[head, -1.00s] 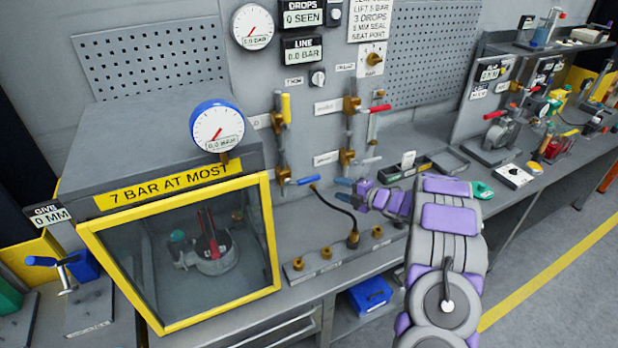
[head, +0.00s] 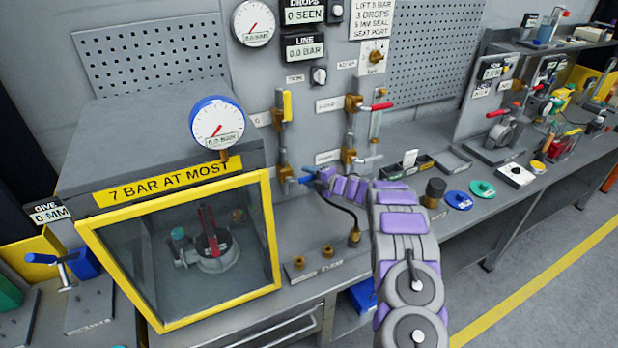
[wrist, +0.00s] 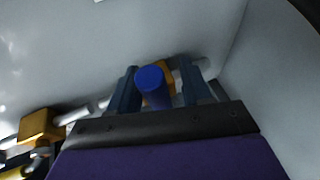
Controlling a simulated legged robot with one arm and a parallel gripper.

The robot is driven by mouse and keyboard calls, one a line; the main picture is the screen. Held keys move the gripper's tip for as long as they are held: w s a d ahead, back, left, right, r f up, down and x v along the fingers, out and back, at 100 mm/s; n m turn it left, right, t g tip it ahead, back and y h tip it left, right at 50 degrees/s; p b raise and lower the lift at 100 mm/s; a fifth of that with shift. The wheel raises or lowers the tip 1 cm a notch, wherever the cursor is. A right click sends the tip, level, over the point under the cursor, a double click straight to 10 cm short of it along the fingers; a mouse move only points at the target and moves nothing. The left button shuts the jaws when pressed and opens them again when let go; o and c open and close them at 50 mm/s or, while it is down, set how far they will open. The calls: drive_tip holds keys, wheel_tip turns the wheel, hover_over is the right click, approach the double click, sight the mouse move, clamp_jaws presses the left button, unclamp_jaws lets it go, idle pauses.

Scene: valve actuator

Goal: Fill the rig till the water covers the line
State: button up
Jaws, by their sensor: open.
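My gripper (head: 317,178) is at the lower left valve of the wall panel, by its blue lever handle (head: 305,180). In the wrist view the round blue handle end (wrist: 152,79) lies between the two open fingers (wrist: 155,92); I cannot tell whether either touches it. The brass valve body (head: 285,173) is at the handle's left. The rig's glazed, yellow-framed box (head: 160,220) holds a valve with a red handle (head: 209,228). A clear sight tube (head: 376,124) stands right of the pipes. Its water level and line are too small to tell.
The line display (head: 304,47) reads 0.0 bar, and the gauge (head: 217,123) on the box reads about zero. A black hose (head: 345,212) runs close under my arm. Blue and green discs (head: 482,190) lie on the bench to the right.

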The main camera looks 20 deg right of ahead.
drive_tip(key=shift+w+a, duration=0.1)
drive_tip(key=shift+a, duration=0.05)
drive_tip(key=shift+c, duration=0.2)
clamp_jaws()
idle(0.4)
